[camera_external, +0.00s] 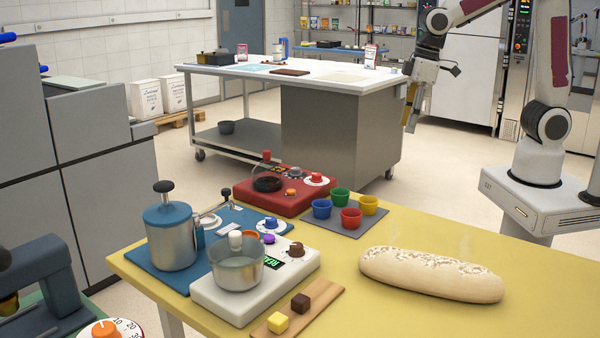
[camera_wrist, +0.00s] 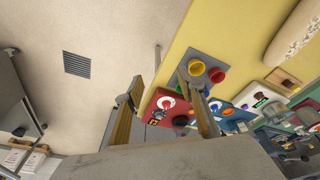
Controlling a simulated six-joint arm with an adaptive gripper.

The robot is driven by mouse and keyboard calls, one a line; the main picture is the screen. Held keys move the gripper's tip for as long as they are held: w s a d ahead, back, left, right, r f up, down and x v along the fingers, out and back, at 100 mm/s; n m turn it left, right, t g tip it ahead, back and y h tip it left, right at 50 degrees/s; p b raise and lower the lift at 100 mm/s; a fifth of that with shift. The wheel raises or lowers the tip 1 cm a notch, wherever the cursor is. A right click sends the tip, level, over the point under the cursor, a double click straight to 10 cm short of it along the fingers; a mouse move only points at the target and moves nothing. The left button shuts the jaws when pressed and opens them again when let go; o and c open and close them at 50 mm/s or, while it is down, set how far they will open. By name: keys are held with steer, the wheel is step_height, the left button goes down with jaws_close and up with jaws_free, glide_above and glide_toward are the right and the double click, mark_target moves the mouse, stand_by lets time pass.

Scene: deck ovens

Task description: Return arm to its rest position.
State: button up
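My arm is raised at the upper right of the external view, above and behind the yellow table (camera_external: 420,235). My gripper (camera_external: 411,112) points downward, clear of the table. In the wrist view my gripper (camera_wrist: 164,74) has its two fingers well apart, with nothing held between them. Past the fingers, the wrist view shows floor, the table edge and, farther off, the red device (camera_wrist: 165,108).
A long loaf (camera_external: 432,274) lies on the table's right side. Coloured cups (camera_external: 351,218), a red device (camera_external: 282,194), a blue pot (camera_external: 171,237) and a white scale with a bowl (camera_external: 236,270) stand left. A steel-sided workbench (camera_external: 330,130) stands behind. Open floor lies between.

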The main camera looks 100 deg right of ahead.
steer(key=s+a+r+n+t, duration=0.1)
steer(key=s+a+r, duration=0.2)
steer(key=s, duration=0.6)
steer(key=s+a+r+n+t, duration=0.1)
steer(key=s+a+r+t, duration=0.1)
steer(key=s, duration=0.7)
steer(key=shift+a+r, duration=0.55)
steer(key=shift+a, duration=0.45)
